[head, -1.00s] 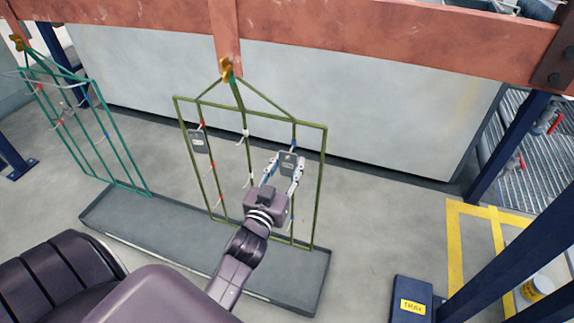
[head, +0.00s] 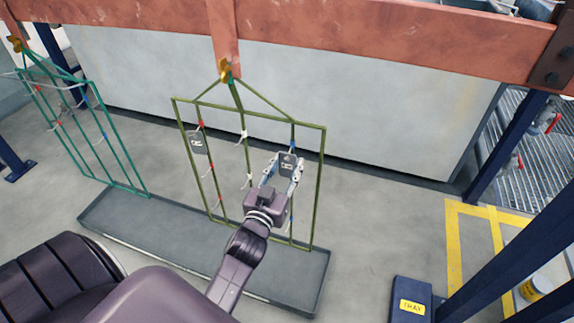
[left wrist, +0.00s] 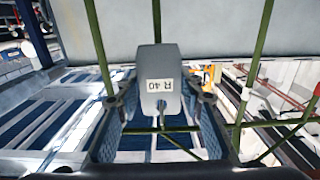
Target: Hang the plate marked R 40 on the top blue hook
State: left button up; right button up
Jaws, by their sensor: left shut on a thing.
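The grey plate marked R 40 (left wrist: 160,105) is upright between the fingers of my left gripper (left wrist: 160,100), which is shut on it; its label faces the left wrist camera. In the head view the plate (head: 288,167) is in front of the right bar of the olive-green rack (head: 323,180), just below the top blue hook (head: 292,146). My left gripper (head: 283,170) reaches up to it from below. Whether the plate's hole is on the hook cannot be told. My right gripper is not in view.
The rack hangs from a red beam (head: 330,30) above a long grey tray (head: 310,290). A teal rack (head: 110,150) hangs at the left. White and red hooks stick out nearby.

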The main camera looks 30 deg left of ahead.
pick_arm(q)
jog(key=o, duration=1.4)
jog(key=shift+c, duration=0.2)
jog(key=shift+s, duration=0.15)
jog(key=v, duration=0.7)
